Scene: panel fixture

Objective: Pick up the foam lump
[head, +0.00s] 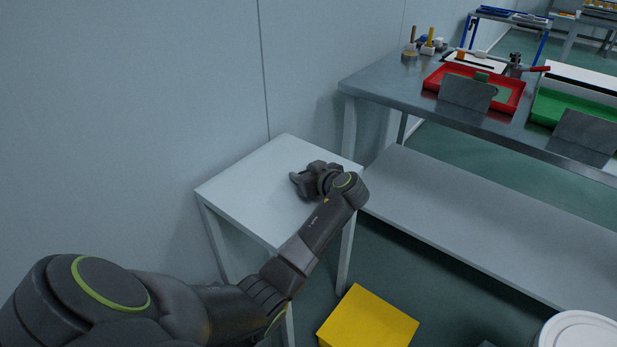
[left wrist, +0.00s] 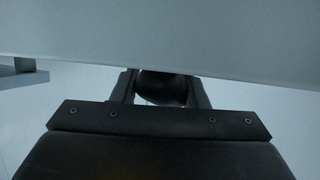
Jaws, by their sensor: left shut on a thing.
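The foam lump (left wrist: 162,88) is a dark, rounded piece between the two fingers of my left gripper (left wrist: 162,92) in the left wrist view. Its upper part is cut off from sight by a pale edge. In the head view, my left gripper (head: 303,182) is over the small white table (head: 255,180), its dark fingers shut on the lump. I cannot make the lump out clearly from the dark gripper there, nor tell whether it touches the tabletop. My right gripper is in neither view.
A steel bench (head: 400,85) stands at the right with a red tray (head: 430,82), a green tray (head: 545,107) and tools. A yellow box (head: 367,322) is on the floor, near a white round lid (head: 580,333). A wall closes off the left. The rest of the white tabletop is bare.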

